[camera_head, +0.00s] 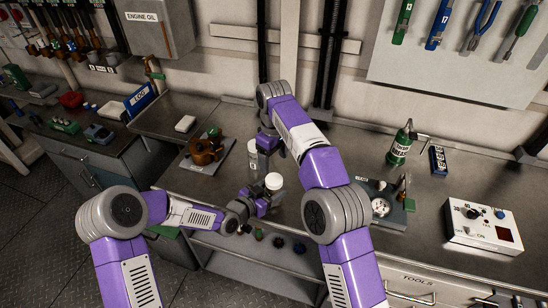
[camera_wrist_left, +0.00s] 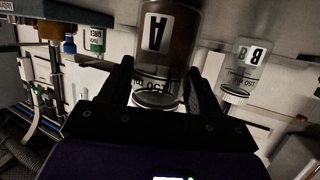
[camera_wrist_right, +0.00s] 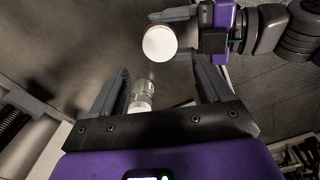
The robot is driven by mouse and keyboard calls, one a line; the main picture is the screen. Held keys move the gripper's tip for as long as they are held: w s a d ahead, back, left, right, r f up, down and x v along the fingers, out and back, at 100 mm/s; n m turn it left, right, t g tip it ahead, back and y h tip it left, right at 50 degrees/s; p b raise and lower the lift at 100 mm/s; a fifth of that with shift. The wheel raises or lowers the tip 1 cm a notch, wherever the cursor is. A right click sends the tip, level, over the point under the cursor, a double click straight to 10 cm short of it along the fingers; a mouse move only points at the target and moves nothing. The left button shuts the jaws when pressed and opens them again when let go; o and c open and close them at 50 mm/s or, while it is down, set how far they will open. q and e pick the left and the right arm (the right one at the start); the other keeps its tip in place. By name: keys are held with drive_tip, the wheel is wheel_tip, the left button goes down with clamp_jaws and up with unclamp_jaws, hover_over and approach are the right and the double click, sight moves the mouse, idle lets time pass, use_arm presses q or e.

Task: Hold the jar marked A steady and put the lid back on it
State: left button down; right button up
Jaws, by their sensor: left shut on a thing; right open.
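Jar A (camera_wrist_left: 167,40), with dark brown contents and an upside-down label in the left wrist view, stands between the fingers of my left gripper (camera_wrist_left: 160,88). My left gripper is shut on it. A round white lid (camera_head: 273,181) shows on top of jar A; it also shows from above in the right wrist view (camera_wrist_right: 159,43). I cannot tell if it is fully seated. My right gripper (camera_head: 268,141) is open, with nothing gripped, behind jar A near clear jar B (camera_head: 253,158). Jar B, white-capped, shows beside jar A in the left wrist view (camera_wrist_left: 243,65).
A tray with a brown pump (camera_head: 206,152) lies left of the jars. A base with a gauge (camera_head: 380,207) and a green bottle (camera_head: 401,143) stand to the right, with a switch box (camera_head: 481,226) beyond.

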sight(274, 179)
use_arm(q)
drive_tip(key=shift+f, duration=0.15)
drive_tip(key=shift+s, duration=0.1)
use_arm(e)
drive_tip(key=shift+f, duration=4.05)
drive_tip(key=c, duration=1.1)
drive_tip(key=shift+o, duration=0.2)
drive_tip(key=shift+m, duration=1)
drive_tip(key=o, duration=1.2)
drive_tip(key=shift+o, duration=0.2)
drive_tip(key=shift+r, duration=3.8)
